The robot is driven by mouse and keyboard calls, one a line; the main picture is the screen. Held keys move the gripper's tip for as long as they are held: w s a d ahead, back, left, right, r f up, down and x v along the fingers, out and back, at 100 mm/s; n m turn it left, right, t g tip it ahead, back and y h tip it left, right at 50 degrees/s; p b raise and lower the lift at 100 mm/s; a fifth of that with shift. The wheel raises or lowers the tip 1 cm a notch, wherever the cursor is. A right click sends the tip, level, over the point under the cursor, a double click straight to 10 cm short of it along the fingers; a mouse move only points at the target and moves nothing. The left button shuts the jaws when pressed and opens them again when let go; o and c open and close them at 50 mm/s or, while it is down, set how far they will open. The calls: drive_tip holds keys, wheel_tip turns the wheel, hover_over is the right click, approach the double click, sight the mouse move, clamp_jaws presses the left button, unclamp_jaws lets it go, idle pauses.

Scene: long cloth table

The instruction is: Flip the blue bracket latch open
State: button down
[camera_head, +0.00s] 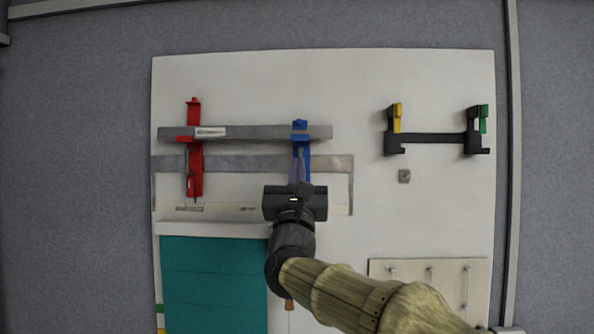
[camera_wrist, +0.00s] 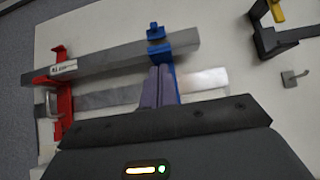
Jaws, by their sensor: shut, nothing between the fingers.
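The blue bracket (camera_head: 300,142) is fixed on the white board and stands upright around a grey bar (camera_head: 262,132). Its latch at the top (camera_head: 300,124) sits just above the bar in the head view. In the wrist view the blue bracket (camera_wrist: 160,50) rises past the fingertips, with its blue top piece (camera_wrist: 155,32) above the bar. My gripper (camera_head: 299,172) has its purple fingers together and empty. In the wrist view the gripper (camera_wrist: 158,75) overlaps the lower part of the bracket. I cannot tell whether the fingers touch it.
A red bracket (camera_head: 195,160) holds the bar's left part. A black holder (camera_head: 435,138) with yellow and green latches is at the upper right. A small grey hook (camera_head: 404,176) sits below it. A teal panel (camera_head: 213,285) is at the lower left. Bare board lies between the brackets and the black holder.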

sight(301, 126)
drive_tip(key=p+x, duration=0.2)
drive_tip(key=x, duration=0.2)
drive_tip(key=shift+s+r, duration=0.1)
drive_tip(key=shift+s, duration=0.05)
wheel_tip(301, 126, up, 3)
drive_tip(key=p, duration=0.3)
drive_tip(key=shift+r, duration=0.25)
drive_tip(key=shift+d, duration=0.1)
